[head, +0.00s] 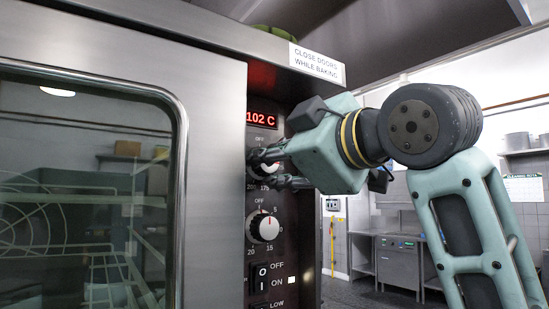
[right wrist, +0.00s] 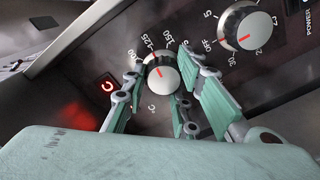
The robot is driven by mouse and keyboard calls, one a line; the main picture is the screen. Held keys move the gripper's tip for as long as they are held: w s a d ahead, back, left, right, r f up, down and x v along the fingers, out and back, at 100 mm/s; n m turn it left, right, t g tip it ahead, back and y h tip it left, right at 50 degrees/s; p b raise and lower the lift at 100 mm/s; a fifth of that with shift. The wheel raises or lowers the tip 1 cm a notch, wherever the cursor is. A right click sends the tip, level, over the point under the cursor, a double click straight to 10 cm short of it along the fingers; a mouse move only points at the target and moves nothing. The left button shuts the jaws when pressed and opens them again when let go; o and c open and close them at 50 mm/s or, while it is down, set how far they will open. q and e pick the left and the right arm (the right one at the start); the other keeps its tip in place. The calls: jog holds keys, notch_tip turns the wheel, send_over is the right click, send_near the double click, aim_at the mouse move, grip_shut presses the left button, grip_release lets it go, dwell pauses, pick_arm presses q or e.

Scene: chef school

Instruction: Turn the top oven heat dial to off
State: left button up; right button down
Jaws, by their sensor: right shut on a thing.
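The oven's top heat dial (right wrist: 163,78) is a round white knob with a red pointer line. In the right wrist view it sits between the fingers of my right gripper (right wrist: 155,88), with its pointer towards the printed 125 and 150 side, not at OFF. In the head view my right gripper (head: 265,167) reaches in from the right and is shut on this dial, hiding most of it. OFF is printed above the dial on the dark panel (head: 287,215). My left gripper is not in view.
A red display (head: 262,118) above the dial reads 102 C. A second dial (head: 264,228), with minute-like numbers, is just below, and an on/off switch (head: 261,277) is under that. The closed oven door (head: 215,200) is on the left.

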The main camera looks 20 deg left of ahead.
jog(key=shift+d+r, duration=0.25)
jog(key=shift+r, duration=0.2)
jog(key=shift+s+a+n+p, duration=0.1)
jog(key=shift+a+n+p, duration=0.05)
jog(key=shift+n+p, duration=2.75)
jog(key=shift+s+a+n+p, duration=0.1)
jog(key=shift+s+n+p, duration=0.05)
jog(key=shift+n+p, duration=2.7)
jog(key=shift+s+a+n+p, duration=0.15)
jog(key=shift+n+p, duration=2)
jog(key=shift+n, duration=1.5)
jog(key=shift+f, duration=0.1)
jog(key=c, duration=1.8)
grip_release()
jog(key=shift+o, duration=1.2)
jog(key=shift+s+a+f, duration=0.1)
jog(key=shift+a, duration=0.1)
jog(key=shift+d+f, duration=0.1)
jog(key=shift+d, duration=0.05)
